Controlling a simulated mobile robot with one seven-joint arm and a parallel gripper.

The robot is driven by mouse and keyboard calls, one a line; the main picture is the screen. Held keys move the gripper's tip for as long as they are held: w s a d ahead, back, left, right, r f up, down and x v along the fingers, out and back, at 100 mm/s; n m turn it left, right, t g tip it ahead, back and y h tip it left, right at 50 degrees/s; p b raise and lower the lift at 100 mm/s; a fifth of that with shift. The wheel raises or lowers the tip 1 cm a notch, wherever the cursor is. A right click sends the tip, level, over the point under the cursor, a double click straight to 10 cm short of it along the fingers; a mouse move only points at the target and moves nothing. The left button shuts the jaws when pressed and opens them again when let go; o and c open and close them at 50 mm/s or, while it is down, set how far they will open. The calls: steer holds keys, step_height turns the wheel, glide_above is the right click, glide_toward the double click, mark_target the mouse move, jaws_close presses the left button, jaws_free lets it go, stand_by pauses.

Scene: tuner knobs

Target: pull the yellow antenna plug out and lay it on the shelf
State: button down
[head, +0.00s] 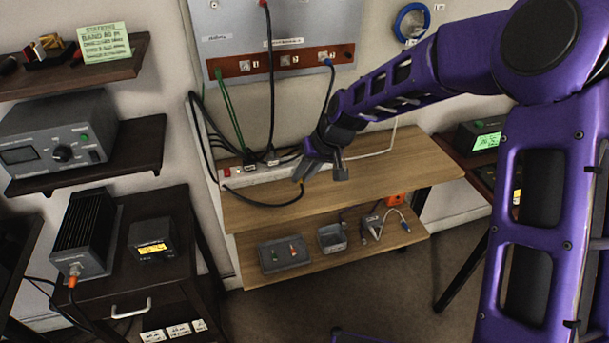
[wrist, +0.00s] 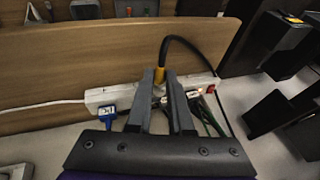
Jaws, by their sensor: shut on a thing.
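My gripper (head: 304,178) is over the left part of the wooden shelf (head: 395,165) in the head view, pointing down. In the wrist view my gripper (wrist: 161,74) is shut on the yellow plug (wrist: 160,76), which shows between the fingertips. In the head view the yellow plug (head: 301,187) is a small spot below the fingers. A black cable (head: 262,203) curves from it to the left over the shelf. It is away from the panel sockets. Whether the plug touches the wood is not clear.
A white power strip (head: 240,178) with several plugs and cables lies along the shelf's back left. A grey panel (head: 275,30) with a blue plug (head: 328,62) is above. The shelf's right part is clear. The lower shelf holds a tray (head: 285,262) and small parts.

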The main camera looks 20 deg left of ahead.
mark_target(301, 206)
steer(key=shift+f+b, duration=2.25)
steer(key=shift+f, duration=1.1)
steer(key=shift+f+b, duration=0.4)
steer(key=shift+f, duration=0.2)
steer(key=shift+s+d+f+b, duration=0.2)
steer(key=shift+f+b, duration=0.1)
steer(key=shift+f, duration=0.25)
steer(key=c, duration=0.7)
jaws_free()
steer(key=shift+f, duration=0.1)
steer(key=shift+r, duration=0.2)
steer(key=shift+w+r+p, duration=0.2)
steer(key=shift+r+p, duration=0.55)
steer(key=shift+r, duration=0.15)
steer(key=shift+a+r+p, duration=0.1)
steer(key=shift+r+p, duration=0.2)
steer(key=shift+r, duration=0.3)
